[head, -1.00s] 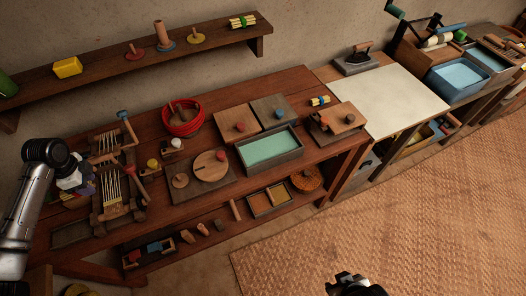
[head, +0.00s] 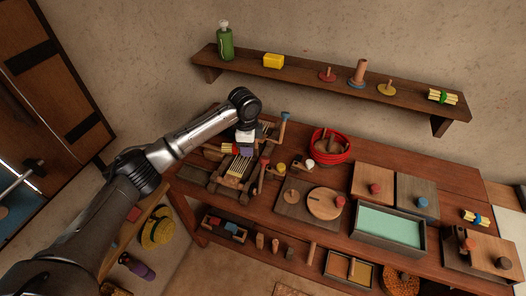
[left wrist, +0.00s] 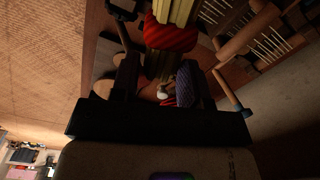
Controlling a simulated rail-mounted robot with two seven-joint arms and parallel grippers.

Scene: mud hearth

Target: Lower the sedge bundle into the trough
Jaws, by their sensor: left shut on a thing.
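My left gripper (head: 243,138) is over the back of the wooden frame with pale strands on the workbench. It is shut on a sedge bundle (head: 229,148) of pale yellow stalks with a red band. In the left wrist view the bundle's red band (left wrist: 171,36) shows just beyond the dark fingers (left wrist: 160,78). The arm and fingers hide part of the bundle. The trough (head: 388,248), a grey open box with flat green-blue water inside, stands at the bench's front edge, well to the right of the gripper. My right gripper is out of view.
Between gripper and trough are the strung frame (head: 235,170), a red coiled ring (head: 331,150) and a round wooden disc (head: 323,203). A blue-banded bundle (head: 477,218) lies right of the trough. A green-banded bundle (head: 443,96) lies on the wall shelf (head: 310,84).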

